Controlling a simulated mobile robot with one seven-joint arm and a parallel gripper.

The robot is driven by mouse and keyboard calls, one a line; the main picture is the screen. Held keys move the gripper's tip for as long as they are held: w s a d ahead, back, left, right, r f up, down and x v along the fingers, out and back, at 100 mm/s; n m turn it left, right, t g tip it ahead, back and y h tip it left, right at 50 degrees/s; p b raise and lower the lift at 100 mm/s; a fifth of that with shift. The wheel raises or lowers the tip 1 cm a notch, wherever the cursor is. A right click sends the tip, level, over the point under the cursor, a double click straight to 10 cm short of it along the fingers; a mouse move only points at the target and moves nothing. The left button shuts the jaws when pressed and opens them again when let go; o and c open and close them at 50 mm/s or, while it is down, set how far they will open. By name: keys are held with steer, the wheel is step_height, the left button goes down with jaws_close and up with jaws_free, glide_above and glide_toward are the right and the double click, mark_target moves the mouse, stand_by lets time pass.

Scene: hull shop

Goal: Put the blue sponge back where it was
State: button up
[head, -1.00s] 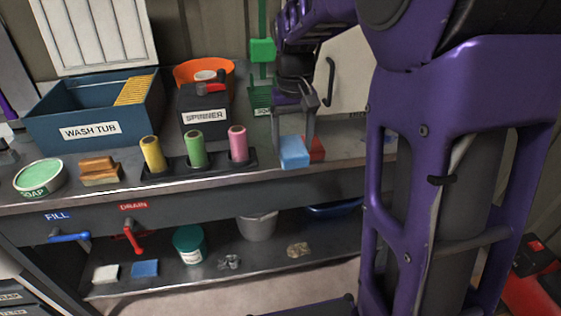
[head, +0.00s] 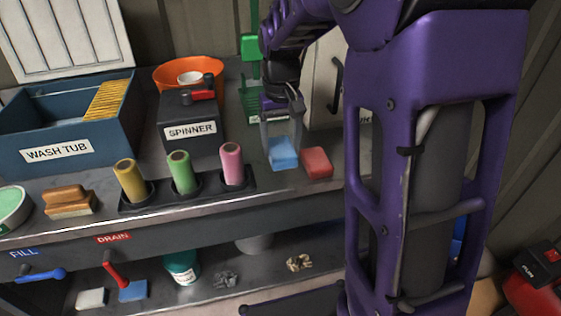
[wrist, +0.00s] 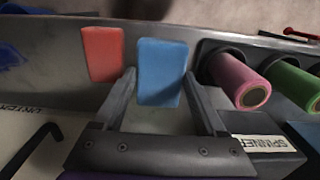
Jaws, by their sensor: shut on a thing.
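The blue sponge (head: 283,153) is between the fingers of my gripper (head: 281,128), which is shut on it. In the wrist view the blue sponge (wrist: 161,72) stands out past the fingertips of my gripper (wrist: 160,82). The red sponge (head: 317,162) lies on the bench top just right of the blue one. In the wrist view the red sponge (wrist: 102,54) is left of the blue sponge, with a narrow gap. I cannot tell whether the blue sponge touches the bench. Another blue block (head: 133,291) lies on the lower shelf.
A black holder (head: 208,187) with yellow, green and pink rolls stands just left of the held sponge. The spinner (head: 190,130) and wash tub (head: 60,150) stand behind and left. A white panel with a dark handle (head: 325,80) is behind. A white block (head: 91,298) lies on the lower shelf.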

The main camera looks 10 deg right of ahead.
mark_target(281, 148)
step_height(281, 148, down, 5)
steer(key=shift+b, duration=0.4)
steer(key=shift+f, duration=0.25)
steer(key=o, duration=1.1)
steer(key=shift+r, duration=0.1)
steer(key=shift+o, duration=0.2)
steer(key=shift+r, duration=0.1)
step_height(281, 148, up, 12)
steer(key=shift+r+p, duration=0.1)
steer(key=shift+p, duration=1)
